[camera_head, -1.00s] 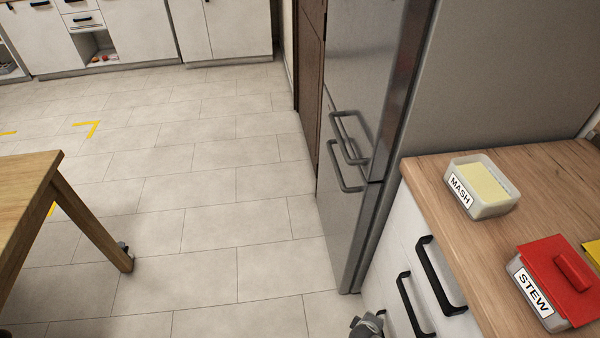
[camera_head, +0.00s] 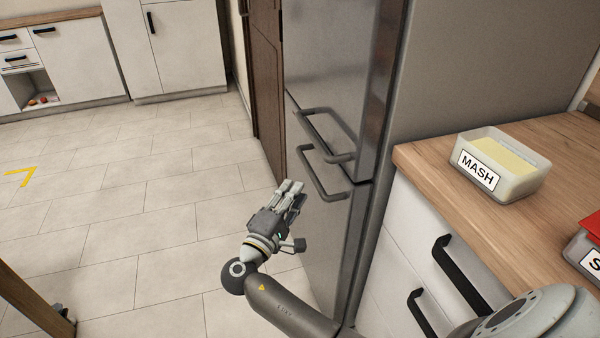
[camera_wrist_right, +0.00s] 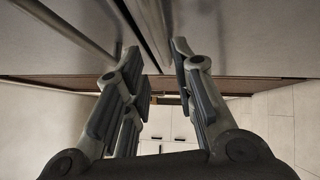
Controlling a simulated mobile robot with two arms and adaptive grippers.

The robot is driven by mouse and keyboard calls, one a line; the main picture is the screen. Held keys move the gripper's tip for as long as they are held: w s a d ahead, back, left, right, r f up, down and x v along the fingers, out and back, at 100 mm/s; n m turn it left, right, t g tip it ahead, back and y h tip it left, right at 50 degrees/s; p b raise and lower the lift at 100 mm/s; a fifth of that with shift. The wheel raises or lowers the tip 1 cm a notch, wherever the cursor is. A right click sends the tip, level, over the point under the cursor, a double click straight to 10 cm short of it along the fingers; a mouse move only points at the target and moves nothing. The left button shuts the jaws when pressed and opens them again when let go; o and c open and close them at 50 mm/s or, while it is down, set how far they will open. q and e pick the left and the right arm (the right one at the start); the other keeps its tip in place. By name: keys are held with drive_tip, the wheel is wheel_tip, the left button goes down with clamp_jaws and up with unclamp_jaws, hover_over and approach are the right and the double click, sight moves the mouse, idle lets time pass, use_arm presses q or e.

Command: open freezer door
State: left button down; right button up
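The tall steel fridge-freezer (camera_head: 335,60) stands in the middle of the head view, its doors shut. The lower door (camera_head: 325,235), which I take for the freezer door, has a grey bar handle (camera_head: 322,178). The upper door's handle (camera_head: 325,135) sits just above it. My right gripper (camera_head: 292,186) is in front of the lower door, just left of the lower handle, apparently apart from it. In the right wrist view its fingers (camera_wrist_right: 158,55) are spread with nothing between them; a handle bar (camera_wrist_right: 68,27) shows at upper left.
A wooden counter (camera_head: 420,158) with a MASH container (camera_head: 515,185) stands right of the fridge. Black drawer handles (camera_head: 455,275) stick out below it. A table leg (camera_head: 30,310) is at lower left. The tiled floor (camera_head: 150,200) is open.

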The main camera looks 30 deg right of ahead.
sight(309, 166)
drive_tip(key=x, duration=0.9)
drive_tip(key=shift+w+d, duration=0.2)
drive_tip(key=shift+d, duration=0.15)
clamp_jaws()
